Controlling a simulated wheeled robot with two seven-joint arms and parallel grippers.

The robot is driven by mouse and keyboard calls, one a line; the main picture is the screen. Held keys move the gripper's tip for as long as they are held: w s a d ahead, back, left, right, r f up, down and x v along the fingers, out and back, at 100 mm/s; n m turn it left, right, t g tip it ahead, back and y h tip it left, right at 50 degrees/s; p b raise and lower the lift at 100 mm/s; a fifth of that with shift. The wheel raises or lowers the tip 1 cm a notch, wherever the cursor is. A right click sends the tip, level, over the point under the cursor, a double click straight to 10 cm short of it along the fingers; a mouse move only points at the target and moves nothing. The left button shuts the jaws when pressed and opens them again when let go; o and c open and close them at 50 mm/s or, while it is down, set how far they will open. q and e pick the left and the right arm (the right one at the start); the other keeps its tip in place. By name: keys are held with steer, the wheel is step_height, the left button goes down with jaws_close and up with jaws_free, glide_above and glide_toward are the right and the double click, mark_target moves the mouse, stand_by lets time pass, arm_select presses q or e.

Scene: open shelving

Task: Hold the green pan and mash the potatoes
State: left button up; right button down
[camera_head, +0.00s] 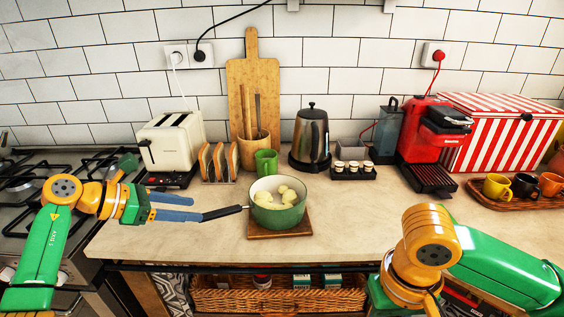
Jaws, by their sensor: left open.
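The green pan (278,216) stands on a wooden board (285,234) on the counter, its dark handle (224,212) pointing left. Several pale potatoes (280,196) lie inside the pan. My left gripper (198,208) is open, with its blue fingers pointing right at the handle's free end. The fingertips are very close to the handle; I cannot tell whether they touch it. My right arm shows at the lower right, but its fingers are not in view. Wooden utensils (253,112) stand in a wooden holder (254,150); I cannot make out a masher.
Behind the pan stand a toaster (172,143), a toast rack, a green mug (266,162), a kettle (311,136) and a small rack of jars. A red coffee machine (430,135) and a cup tray (520,200) are at right. Counter right of the pan is clear.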

mark_target(211, 213)
arm_select(q)
steer(key=d+f, duration=0.1)
steer(key=w+d+f+b, duration=0.1)
steer(key=shift+w+f+b, duration=0.2)
steer(key=shift+f+b, duration=0.1)
steer(key=shift+f, duration=0.1)
steer(key=b+x, duration=0.1)
steer(key=x, duration=0.4)
steer(key=shift+w+d+r, duration=0.1)
steer(key=shift+d+r, duration=0.05)
steer(key=shift+d, duration=0.05)
arm_select(e)
steer(key=f, duration=0.2)
steer(key=a+f, duration=0.1)
steer(key=shift+s, duration=0.3)
steer(key=shift+r, duration=0.1)
arm_select(q)
steer(key=shift+a, duration=0.1)
jaws_close()
stand_by(0.8)
steer(key=c, duration=0.6)
jaws_free()
jaws_close()
